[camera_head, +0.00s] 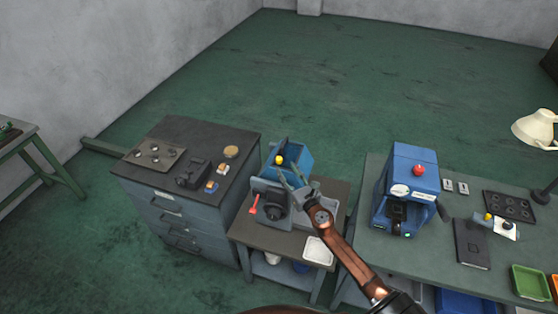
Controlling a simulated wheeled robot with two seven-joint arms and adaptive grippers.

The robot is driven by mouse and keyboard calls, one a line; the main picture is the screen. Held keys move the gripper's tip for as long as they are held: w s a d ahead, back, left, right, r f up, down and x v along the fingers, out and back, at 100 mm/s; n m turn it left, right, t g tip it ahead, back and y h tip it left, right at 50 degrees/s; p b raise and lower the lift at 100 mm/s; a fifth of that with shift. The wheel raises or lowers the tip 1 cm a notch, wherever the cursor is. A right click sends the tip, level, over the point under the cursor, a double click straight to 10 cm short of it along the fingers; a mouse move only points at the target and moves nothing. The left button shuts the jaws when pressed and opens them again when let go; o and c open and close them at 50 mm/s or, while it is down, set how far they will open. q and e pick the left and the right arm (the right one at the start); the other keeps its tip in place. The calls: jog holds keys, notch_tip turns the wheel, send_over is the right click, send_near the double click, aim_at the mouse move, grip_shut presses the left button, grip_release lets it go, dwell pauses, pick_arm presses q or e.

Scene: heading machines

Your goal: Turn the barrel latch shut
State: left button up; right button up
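A small grey machine with a blue open-topped hopper (291,156) stands on the middle table. A yellow knob (279,160) shows at the hopper, and a dark round barrel-like part (275,211) faces the front. I cannot make out which part is the latch at this size. A red-handled piece (254,206) is at the machine's left side. My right gripper (291,175) reaches in from the lower right over the machine, its fingers spread, with nothing seen between them. It covers part of the machine's right side. I cannot tell whether it touches. My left gripper is out of view.
A blue machine with a red button (418,169) stands on the right bench (365,240). A white tray (318,251) lies at the middle table's front right. A dark-topped drawer cabinet (188,132) with small parts stands left. A lamp (535,128) is far right.

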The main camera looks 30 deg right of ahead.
aim_at(281, 162)
jog(key=w, duration=0.7)
jog(key=shift+w+d+b, duration=0.25)
jog(key=shift+b, duration=0.15)
jog(key=shift+c, duration=0.3)
grip_shut()
